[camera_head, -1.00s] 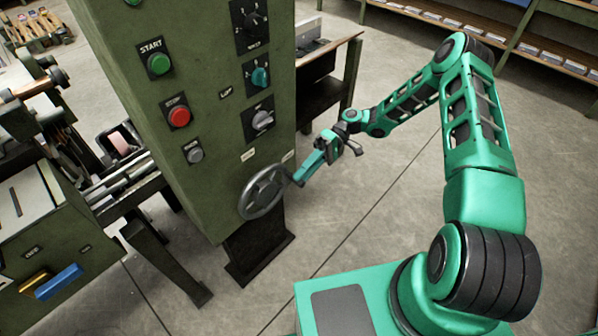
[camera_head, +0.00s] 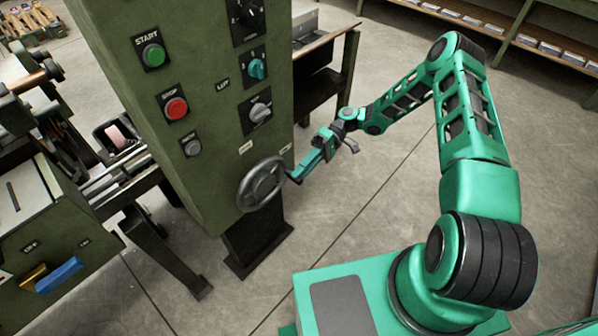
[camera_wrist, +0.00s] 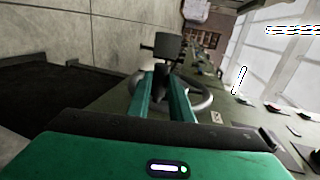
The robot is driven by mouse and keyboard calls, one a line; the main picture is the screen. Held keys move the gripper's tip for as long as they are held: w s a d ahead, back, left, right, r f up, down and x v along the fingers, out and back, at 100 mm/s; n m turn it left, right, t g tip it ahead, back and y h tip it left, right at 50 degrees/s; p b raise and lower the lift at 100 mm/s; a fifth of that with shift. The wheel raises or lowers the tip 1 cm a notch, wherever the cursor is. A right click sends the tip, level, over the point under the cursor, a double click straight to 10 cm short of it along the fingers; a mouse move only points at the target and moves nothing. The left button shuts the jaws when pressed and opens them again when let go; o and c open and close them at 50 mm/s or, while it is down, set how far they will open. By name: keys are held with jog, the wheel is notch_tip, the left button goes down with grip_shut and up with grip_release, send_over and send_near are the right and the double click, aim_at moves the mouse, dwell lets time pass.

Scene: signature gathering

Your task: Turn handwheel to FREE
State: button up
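The grey handwheel (camera_head: 261,184) is mounted low on the front of the green control cabinet (camera_head: 215,190). Its rim and spokes show in the head view, and part of its rim also shows in the wrist view (camera_wrist: 203,101). My gripper (camera_head: 295,177) is at the right edge of the wheel, with its fingertips by the rim. In the wrist view, the two teal fingers of my gripper (camera_wrist: 165,78) reach toward the wheel, with a dark block at their far end. Whether they grip a handle there is unclear. Small label plates sit above the wheel, too small to read.
Above the wheel are a green START button (camera_head: 152,55), a red STOP button (camera_head: 176,107), a grey button (camera_head: 193,148) and rotary knobs, including a teal one (camera_head: 257,69). A machine with a blue handle (camera_head: 59,275) stands left. Open floor (camera_head: 390,190) lies right of the cabinet.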

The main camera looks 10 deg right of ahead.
jog(key=o, duration=0.4)
jog(key=shift+w, duration=0.1)
jog(key=v, duration=1)
jog(key=shift+w+d, duration=0.3)
jog(key=shift+c, duration=0.2)
